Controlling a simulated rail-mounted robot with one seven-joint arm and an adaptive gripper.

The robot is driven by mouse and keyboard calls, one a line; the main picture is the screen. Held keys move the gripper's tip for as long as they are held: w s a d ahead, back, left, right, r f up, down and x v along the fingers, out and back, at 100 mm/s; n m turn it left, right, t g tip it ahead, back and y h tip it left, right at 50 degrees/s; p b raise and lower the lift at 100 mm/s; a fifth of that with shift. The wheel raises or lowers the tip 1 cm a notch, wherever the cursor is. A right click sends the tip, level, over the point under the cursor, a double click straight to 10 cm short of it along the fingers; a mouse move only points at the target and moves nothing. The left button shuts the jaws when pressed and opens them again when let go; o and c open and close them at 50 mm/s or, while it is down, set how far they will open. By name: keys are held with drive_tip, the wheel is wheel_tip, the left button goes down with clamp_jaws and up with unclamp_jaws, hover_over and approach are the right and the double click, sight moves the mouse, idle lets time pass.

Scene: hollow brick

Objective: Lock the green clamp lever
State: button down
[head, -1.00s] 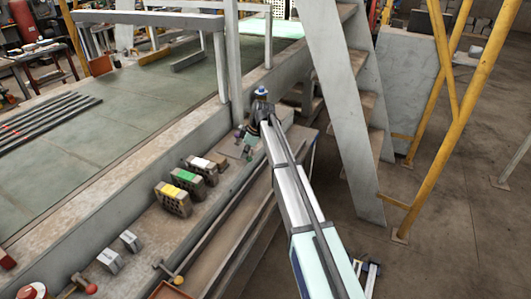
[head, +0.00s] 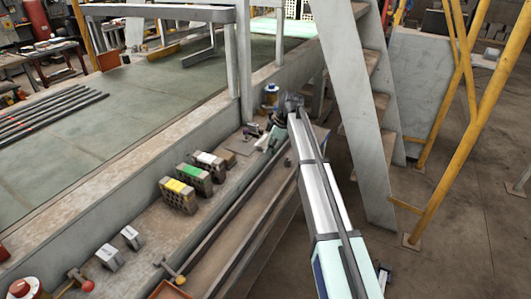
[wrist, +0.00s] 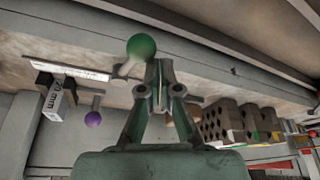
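The green ball knob (wrist: 141,46) of the clamp lever shows in the wrist view, just beyond my fingertips and slightly left of them. A pale shaft runs down from it beside the left finger. My gripper (wrist: 157,68) has its two fingers drawn together, with nothing visible held between them. I cannot tell whether a finger touches the lever. The clamp's body is mostly hidden.
Hollow bricks with yellow (head: 178,195), green (head: 194,178) and white (head: 209,164) tops line the ledge. In the wrist view, a purple knob (wrist: 93,119) and a block marked in mm (wrist: 55,97) are at left. A red-knobbed lever (head: 87,286) and yellow-knobbed lever (head: 179,280) are nearer.

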drive_tip(key=shift+w+d, duration=0.45)
drive_tip(key=shift+w+d+b, duration=0.2)
drive_tip(key=shift+b, duration=0.1)
idle(0.3)
wheel_tip(320, 180, up, 10)
drive_tip(key=b, duration=0.1)
drive_tip(key=shift+s+a+b, duration=0.35)
drive_tip(key=shift+s+a, duration=0.1)
drive_tip(key=shift+r, duration=0.1)
